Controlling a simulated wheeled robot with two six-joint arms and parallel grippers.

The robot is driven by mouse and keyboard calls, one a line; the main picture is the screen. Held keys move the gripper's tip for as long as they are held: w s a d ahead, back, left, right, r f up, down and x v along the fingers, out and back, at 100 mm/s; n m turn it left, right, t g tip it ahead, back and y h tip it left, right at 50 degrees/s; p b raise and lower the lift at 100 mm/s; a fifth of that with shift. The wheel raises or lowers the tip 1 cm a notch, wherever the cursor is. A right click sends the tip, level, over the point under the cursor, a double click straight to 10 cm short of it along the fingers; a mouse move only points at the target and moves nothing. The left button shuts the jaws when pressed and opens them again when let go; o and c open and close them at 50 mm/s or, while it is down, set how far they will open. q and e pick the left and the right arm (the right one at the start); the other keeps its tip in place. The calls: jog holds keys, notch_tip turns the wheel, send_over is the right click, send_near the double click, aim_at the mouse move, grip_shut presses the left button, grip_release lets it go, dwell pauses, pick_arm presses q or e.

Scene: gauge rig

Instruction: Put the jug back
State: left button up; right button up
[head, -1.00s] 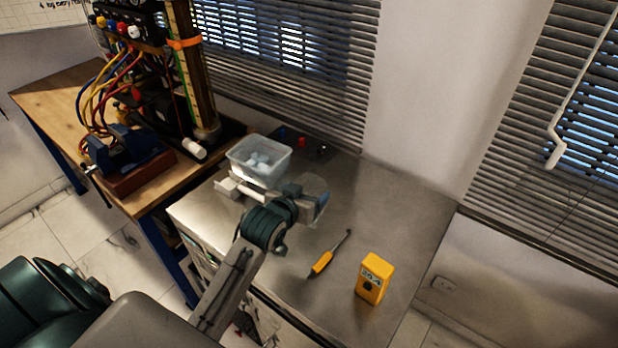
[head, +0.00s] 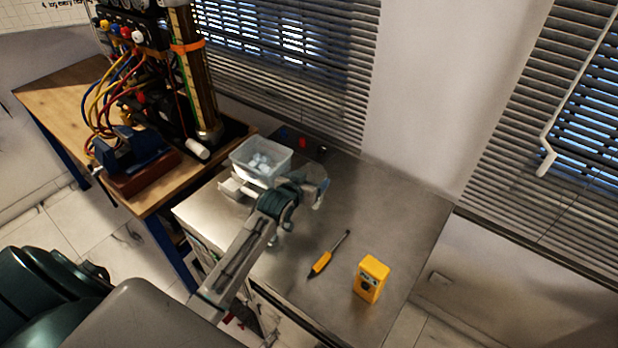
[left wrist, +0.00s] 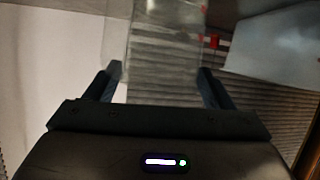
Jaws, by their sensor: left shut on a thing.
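The jug (left wrist: 165,45) is a clear see-through vessel and shows between my fingers in the left wrist view. My left gripper (left wrist: 160,82) is shut on it. In the head view my left gripper (head: 312,188) is over the metal-topped cabinet, just right of the clear tub. There the jug is hard to make out, as a faint pale shape at the gripper's end. I cannot tell how far it is above the top. My right gripper is not in view.
A clear tub (head: 277,176) with pale blue pieces stands left of my gripper. A yellow-handled tool (head: 321,263) and a yellow meter (head: 371,278) are nearer the front. A wooden bench (head: 60,88) with a hose rig is at left. The metal top's right side (head: 400,215) is clear.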

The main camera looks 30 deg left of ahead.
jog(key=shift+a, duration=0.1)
pick_arm(q)
jog(key=o, duration=0.9)
jog(key=shift+f, duration=0.1)
jog(key=o, duration=0.3)
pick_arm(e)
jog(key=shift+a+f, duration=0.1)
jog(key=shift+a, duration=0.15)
pick_arm(q)
jog(key=shift+o, duration=0.2)
jog(key=shift+s+r, duration=0.2)
jog(key=shift+s, duration=0.15)
jog(key=b+v, duration=0.2)
jog(key=v, duration=0.9)
jog(key=shift+b, duration=0.3)
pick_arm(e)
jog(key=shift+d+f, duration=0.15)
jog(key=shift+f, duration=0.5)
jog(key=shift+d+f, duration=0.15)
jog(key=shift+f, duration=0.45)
pick_arm(q)
jog(key=shift+s, duration=0.15)
